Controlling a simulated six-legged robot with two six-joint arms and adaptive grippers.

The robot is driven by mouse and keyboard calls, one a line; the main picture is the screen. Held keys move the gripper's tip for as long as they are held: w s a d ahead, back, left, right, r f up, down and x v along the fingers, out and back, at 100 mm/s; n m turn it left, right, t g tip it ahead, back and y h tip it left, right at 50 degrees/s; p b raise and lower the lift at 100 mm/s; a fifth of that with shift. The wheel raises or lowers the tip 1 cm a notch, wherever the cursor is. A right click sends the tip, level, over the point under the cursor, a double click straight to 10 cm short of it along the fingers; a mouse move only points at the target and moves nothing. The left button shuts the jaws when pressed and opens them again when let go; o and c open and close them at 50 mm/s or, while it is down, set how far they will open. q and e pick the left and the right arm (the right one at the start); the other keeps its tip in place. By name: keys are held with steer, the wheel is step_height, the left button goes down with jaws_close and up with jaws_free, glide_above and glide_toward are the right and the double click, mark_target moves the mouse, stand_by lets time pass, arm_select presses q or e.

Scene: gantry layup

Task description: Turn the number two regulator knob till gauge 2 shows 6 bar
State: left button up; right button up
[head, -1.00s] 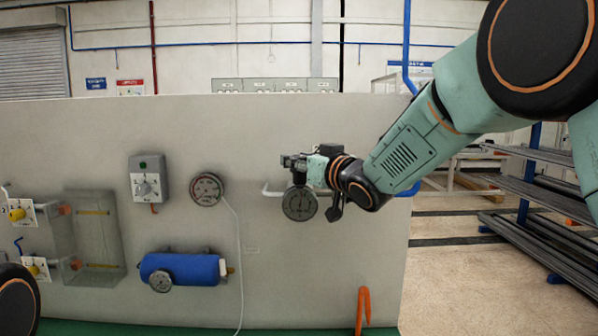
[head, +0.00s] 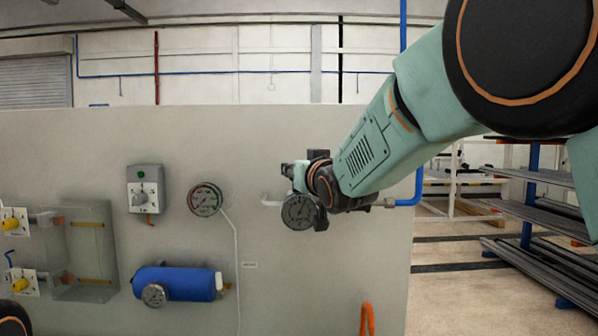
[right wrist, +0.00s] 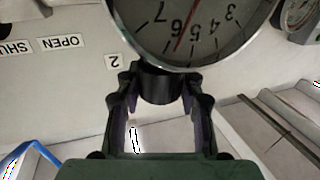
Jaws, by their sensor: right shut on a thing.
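My right gripper (right wrist: 160,82) is shut on the black regulator knob (right wrist: 160,92) at the dial's rim. In the head view my right gripper (head: 290,171) is at the gauge, and the knob is hidden. My left gripper is out of view.
Another gauge (head: 205,199), a grey switch box (head: 146,188) and a blue cylinder (head: 185,283) are on the panel to the left. Yellow-handled valves (head: 14,225) are at the far left. An orange handle (head: 367,318) is low at right. Racks stand beyond the panel's right edge.

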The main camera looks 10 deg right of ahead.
steer(key=o, duration=1.2)
steer(key=shift+s, duration=0.1)
steer(key=s, duration=0.7)
steer(key=shift+s+d, duration=0.15)
steer(key=shift+d, duration=0.25)
steer(key=shift+s, duration=0.1)
